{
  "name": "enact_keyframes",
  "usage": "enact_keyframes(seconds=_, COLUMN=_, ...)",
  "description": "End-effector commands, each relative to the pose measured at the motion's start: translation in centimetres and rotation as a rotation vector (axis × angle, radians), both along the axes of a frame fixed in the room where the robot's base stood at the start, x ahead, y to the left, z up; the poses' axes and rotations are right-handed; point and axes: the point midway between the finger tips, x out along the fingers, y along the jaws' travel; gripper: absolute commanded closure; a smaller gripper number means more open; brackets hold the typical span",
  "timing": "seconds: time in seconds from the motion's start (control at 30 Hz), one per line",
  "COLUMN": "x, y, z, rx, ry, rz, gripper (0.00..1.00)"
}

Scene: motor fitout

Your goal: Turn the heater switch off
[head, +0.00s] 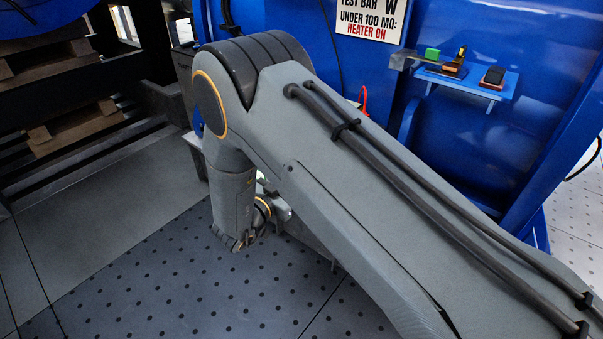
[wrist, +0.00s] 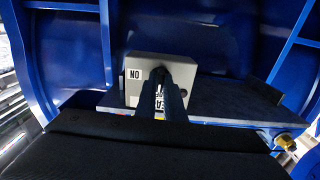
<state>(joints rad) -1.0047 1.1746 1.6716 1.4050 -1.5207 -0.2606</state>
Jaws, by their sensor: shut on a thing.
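The heater switch box (wrist: 143,60) is a pale grey box at the middle of the wrist view. A white label with black letters, reading "NO" in this view, is on its left side. A second white label at its lower middle is partly covered by my fingers. My gripper (wrist: 161,76) reaches the box front with its dark fingers close together, shut on the switch handle. The handle is mostly hidden between the fingers, so its exact angle cannot be told. In the head view my arm hides the gripper and the box.
Blue panels and ribs surround the box, with a dark blue shelf (wrist: 230,104) beside it. In the head view a sign (head: 371,18) reads "HEATER ON". Wooden pallets (head: 70,128) stand at left.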

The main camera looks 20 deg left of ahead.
Motion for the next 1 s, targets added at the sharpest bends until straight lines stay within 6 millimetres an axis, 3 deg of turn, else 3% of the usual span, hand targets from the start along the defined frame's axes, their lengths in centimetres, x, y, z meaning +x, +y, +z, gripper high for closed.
enact_keyframes(seconds=0.63, x=-0.04, y=0.03, z=-0.05, rx=-0.044, ry=0.019, rz=0.001, gripper=1.0)
enact_keyframes(seconds=0.67, x=-0.04, y=0.03, z=-0.05, rx=-0.044, ry=0.019, rz=0.001, gripper=0.86)
enact_keyframes(seconds=0.73, x=-0.04, y=0.03, z=-0.04, rx=-0.043, ry=0.019, rz=0.001, gripper=0.75)
enact_keyframes(seconds=1.0, x=-0.03, y=0.03, z=-0.02, rx=-0.043, ry=0.018, rz=0.001, gripper=0.73)
